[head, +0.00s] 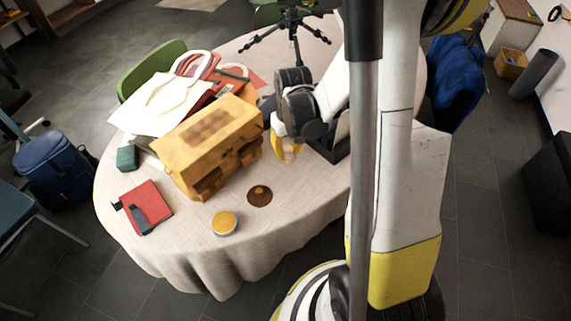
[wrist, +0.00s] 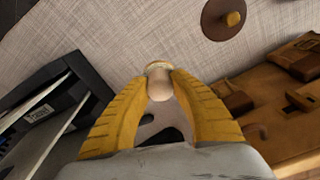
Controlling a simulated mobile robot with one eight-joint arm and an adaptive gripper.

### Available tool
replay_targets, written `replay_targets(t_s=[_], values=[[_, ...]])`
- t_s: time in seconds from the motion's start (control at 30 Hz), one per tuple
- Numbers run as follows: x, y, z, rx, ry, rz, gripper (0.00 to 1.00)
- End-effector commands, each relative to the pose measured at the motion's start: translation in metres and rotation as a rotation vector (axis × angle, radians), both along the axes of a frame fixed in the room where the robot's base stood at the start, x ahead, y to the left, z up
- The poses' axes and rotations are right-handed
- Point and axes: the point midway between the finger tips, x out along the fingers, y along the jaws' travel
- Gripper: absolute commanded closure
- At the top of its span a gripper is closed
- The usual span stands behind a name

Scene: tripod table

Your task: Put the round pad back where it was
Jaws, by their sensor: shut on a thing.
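A round yellow-topped tin (head: 223,222) stands near the front edge. A red book (head: 147,200) and bags (head: 165,103) are further left.

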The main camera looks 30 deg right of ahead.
Motion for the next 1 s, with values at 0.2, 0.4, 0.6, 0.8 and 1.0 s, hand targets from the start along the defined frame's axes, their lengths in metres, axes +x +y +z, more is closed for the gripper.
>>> replay_targets(t_s=[0.2, 0.4, 0.6, 0.8, 1.0], values=[[0.0, 0.0, -0.022, 0.0, 0.0, 0.0, 1.0], [0.0, 0.0, -0.05, 0.0, 0.0, 0.0, 1.0], [0.0, 0.0, -0.048, 0.0, 0.0, 0.0, 1.0], [0.0, 0.0, -0.051, 0.0, 0.0, 0.0, 0.65], [0.0, 0.0, -0.051, 0.0, 0.0, 0.0, 0.55]])
